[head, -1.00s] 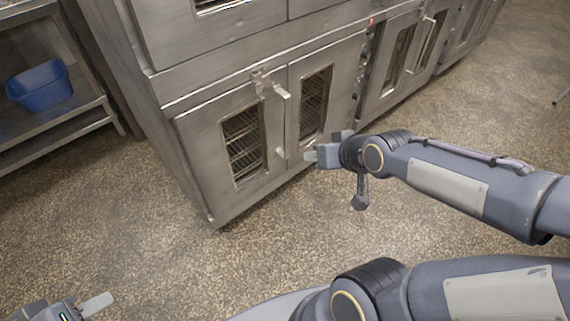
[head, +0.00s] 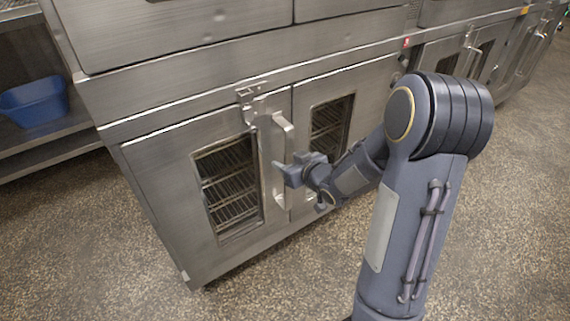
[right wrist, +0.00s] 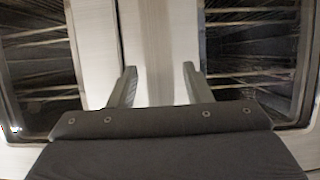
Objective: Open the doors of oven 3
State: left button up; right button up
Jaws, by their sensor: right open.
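The lower oven in front of me has two shut steel doors, a left door (head: 165,180) and a right door (head: 375,82), each with a window showing wire racks. A vertical handle (head: 281,145) stands near the seam, with a latch (head: 247,97) above it. I see no oven number. My right gripper (head: 284,172) is at the handle's lower half. In the right wrist view its open fingers (right wrist: 160,82) have a pale vertical bar (right wrist: 145,40) between them, which looks like the handle. I cannot tell whether they touch it. My left gripper is out of view.
A blue bin (head: 35,101) sits on a steel shelf at the left. More oven doors (head: 462,58) run along to the right. Upper oven doors (head: 180,30) are above. The speckled floor (head: 130,260) in front is clear.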

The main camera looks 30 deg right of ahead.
jog(key=shift+x, duration=0.85)
grip_shut()
